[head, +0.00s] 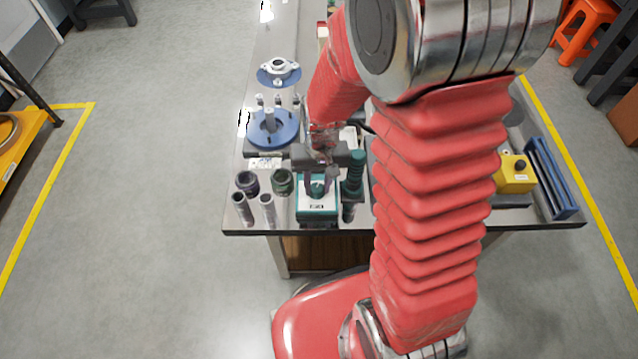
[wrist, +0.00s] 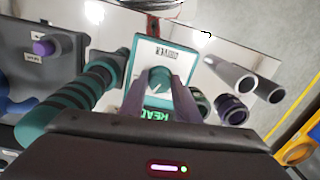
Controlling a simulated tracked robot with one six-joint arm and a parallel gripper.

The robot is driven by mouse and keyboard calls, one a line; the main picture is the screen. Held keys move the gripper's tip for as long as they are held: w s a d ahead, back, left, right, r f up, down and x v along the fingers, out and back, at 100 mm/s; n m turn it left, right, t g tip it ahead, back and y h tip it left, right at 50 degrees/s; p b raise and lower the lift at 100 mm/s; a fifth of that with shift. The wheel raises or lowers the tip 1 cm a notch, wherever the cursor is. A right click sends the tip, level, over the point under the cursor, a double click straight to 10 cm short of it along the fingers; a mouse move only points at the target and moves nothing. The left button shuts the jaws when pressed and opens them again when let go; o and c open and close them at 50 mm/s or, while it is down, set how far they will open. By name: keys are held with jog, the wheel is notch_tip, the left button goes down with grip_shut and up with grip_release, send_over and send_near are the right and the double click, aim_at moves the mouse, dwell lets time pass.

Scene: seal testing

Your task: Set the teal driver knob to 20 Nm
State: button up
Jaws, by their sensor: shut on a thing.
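The teal driver box (head: 318,214) stands near the front edge of the bench, with a white top plate and a round teal knob (wrist: 159,78) in its middle. In the wrist view the box (wrist: 181,48) shows a white pointer line on the knob and a lit green display reading "READ", partly covered. My gripper (head: 320,185) is above the box, pointing down, its two fingers (wrist: 160,90) shut on the knob from both sides. The numbers around the knob are too small to read, so its setting cannot be told.
A teal-and-black driver (head: 355,172) stands right beside the box. Metal tubes (head: 268,207) and dark sockets (head: 247,182) stand to its left. Blue round fixtures (head: 272,128) are farther back. A yellow button box (head: 515,174) is at the right. My arm hides the bench's middle.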

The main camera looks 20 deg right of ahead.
aim_at(320, 188)
jog(key=shift+a+m, duration=0.1)
jog(key=shift+m, duration=1.1)
jog(key=shift+w, duration=0.1)
jog(key=o, duration=1)
jog(key=shift+o, duration=0.2)
jog(key=shift+r, duration=0.1)
notch_tip(320, 188, up, 14)
jog(key=shift+d+f, duration=0.2)
jog(key=shift+d, duration=0.15)
jog(key=shift+s, duration=0.2)
